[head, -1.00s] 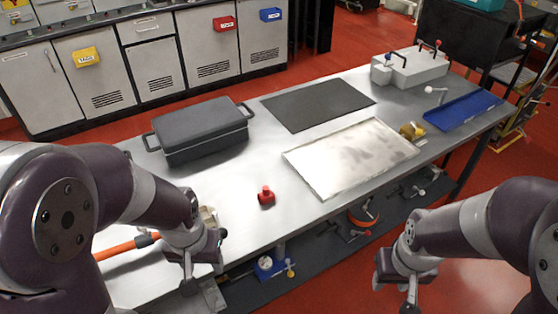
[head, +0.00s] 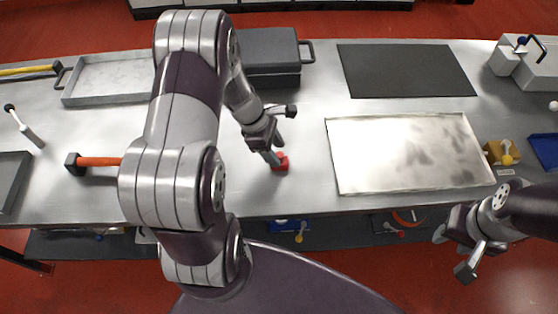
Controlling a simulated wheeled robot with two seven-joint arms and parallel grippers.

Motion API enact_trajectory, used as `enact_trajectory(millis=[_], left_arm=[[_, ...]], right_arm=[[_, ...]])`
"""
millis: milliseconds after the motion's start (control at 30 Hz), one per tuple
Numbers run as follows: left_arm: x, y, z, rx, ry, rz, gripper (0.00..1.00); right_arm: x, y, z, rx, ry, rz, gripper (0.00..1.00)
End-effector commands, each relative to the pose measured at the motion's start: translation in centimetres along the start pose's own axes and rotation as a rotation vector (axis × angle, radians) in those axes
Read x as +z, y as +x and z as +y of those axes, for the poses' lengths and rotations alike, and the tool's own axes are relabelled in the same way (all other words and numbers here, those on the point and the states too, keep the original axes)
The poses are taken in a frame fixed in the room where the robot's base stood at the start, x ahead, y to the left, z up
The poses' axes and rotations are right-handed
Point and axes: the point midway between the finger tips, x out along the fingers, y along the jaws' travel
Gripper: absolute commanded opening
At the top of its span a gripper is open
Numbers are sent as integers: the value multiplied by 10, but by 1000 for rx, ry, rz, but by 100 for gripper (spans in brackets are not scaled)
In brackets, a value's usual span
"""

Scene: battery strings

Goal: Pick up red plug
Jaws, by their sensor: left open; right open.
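The red plug (head: 282,163) sits on the metal workbench (head: 300,190), left of the silver tray. My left gripper (head: 278,153) is open and right at the plug, its fingers pointing down toward it. One finger partly covers the plug, and I cannot tell whether the fingers touch it. My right gripper (head: 452,254) is open and empty, in front of the bench at the right, away from the plug.
A silver tray (head: 345,178) and a dark mat (head: 405,72) lie right of the plug. A dark lidded case (head: 275,62) stands behind my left arm. An orange-handled hammer (head: 98,161) lies at the left. A yellow item (head: 497,152) and a blue tray (head: 546,150) are at the right.

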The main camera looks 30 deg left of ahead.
Motion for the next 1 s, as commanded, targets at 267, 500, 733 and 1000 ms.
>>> enact_trajectory(millis=[267, 500, 733, 1000], left_arm=[[0, 15, 0, 1, 1, 1, 53], [0, 15, 0, 1, 1, 1, 0], [0, 15, 0, 1, 1, 1, 0], [8, -4, 1, 3, 3, 1, 0]], right_arm=[[0, 2, 0, 0, 0, 0, 43], [0, 2, 0, 0, 0, 0, 43], [0, 2, 0, 0, 0, 0, 43], [0, -1, 0, 0, 0, 0, 43]])
